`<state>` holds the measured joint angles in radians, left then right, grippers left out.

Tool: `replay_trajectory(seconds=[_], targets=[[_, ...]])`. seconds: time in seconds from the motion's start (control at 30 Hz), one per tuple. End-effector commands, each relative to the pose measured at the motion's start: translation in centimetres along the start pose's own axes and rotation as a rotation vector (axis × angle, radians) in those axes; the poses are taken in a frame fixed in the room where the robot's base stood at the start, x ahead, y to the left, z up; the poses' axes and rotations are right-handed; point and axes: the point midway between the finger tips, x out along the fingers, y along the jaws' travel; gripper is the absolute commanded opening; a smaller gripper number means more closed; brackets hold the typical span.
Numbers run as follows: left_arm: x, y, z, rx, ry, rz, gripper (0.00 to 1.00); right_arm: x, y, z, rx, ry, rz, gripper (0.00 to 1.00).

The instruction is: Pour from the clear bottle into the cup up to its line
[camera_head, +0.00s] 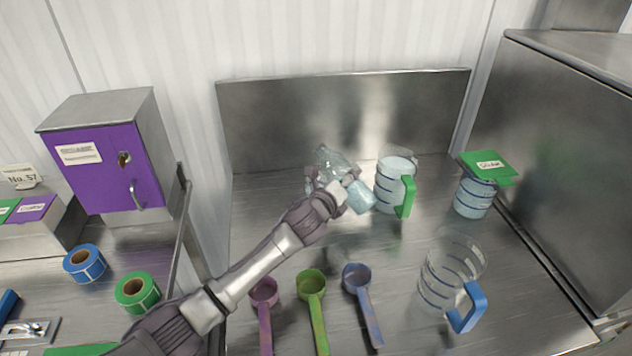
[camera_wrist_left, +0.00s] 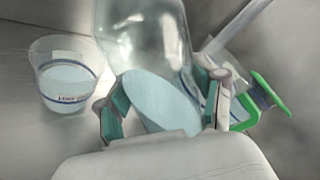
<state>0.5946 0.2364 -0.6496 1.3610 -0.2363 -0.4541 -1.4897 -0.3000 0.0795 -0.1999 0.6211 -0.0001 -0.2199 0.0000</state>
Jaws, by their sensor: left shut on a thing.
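My left gripper (camera_head: 333,190) is shut on the clear bottle (camera_head: 333,160) above the steel bench. The bottle leans in the head view, with pale blue contents (camera_head: 359,197) at its lower right end. In the left wrist view the bottle (camera_wrist_left: 145,35) is between the fingers of the gripper (camera_wrist_left: 165,110), and its mouth is out of sight. A small clear cup (camera_wrist_left: 62,75) with a dark marked line stands left of the bottle, apart from it, with pale blue contents inside. In the head view my gripper and the bottle largely hide the cup. My right gripper is not in view.
A filled jug with a green handle (camera_head: 406,197) stands just right of the bottle. A green-lidded container (camera_head: 473,197) and an empty blue-handled jug (camera_head: 450,275) are farther right. Purple, green and blue scoops (camera_head: 312,285) lie in front. A steel panel (camera_head: 345,115) stands behind.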

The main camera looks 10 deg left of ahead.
Motion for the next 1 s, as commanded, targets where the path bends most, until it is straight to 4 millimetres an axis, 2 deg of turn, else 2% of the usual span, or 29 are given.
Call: replay_trajectory(seconds=[1.0], targets=[[0.09, 0.17, -0.47, -0.058, 0.011, -0.004, 0.16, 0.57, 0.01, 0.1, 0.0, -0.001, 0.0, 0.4]])
